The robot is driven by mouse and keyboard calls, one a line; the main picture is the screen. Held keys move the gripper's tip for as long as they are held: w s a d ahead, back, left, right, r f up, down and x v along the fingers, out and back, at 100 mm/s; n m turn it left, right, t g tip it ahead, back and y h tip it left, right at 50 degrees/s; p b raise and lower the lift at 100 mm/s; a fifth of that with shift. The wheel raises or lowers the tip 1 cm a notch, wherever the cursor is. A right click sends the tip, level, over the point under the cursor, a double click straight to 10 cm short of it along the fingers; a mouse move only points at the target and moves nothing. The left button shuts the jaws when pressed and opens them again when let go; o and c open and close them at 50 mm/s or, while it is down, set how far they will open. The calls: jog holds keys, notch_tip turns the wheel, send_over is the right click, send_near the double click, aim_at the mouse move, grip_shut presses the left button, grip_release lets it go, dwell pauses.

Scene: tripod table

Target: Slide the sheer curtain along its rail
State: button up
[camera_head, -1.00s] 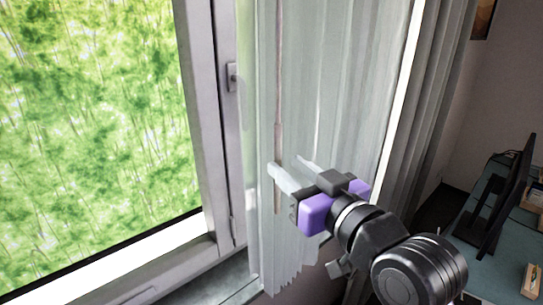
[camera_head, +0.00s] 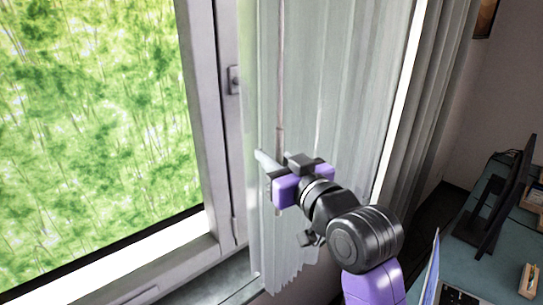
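The sheer curtain (camera_head: 345,85) hangs in pale, translucent vertical folds to the right of the window frame. A thin brownish wand (camera_head: 280,80) hangs in front of its left part. My gripper (camera_head: 274,160) is at the wand's lower part, close to the curtain's left edge. One pale finger shows left of the wand. The other finger is mostly hidden by the dark and purple gripper body, so I cannot tell whether the fingers are closed on the wand. The wand's lower end shows faintly below the gripper. The rail is out of view.
The window frame (camera_head: 215,120) with its handle (camera_head: 234,80) stands left of the curtain, with green foliage outside. A thicker grey curtain (camera_head: 425,120) hangs to the right. A desk (camera_head: 480,225) with a dark monitor (camera_head: 503,198) is at the right.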

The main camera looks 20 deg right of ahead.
grip_shut()
dwell(1.1)
jog(key=shift+a, duration=0.1)
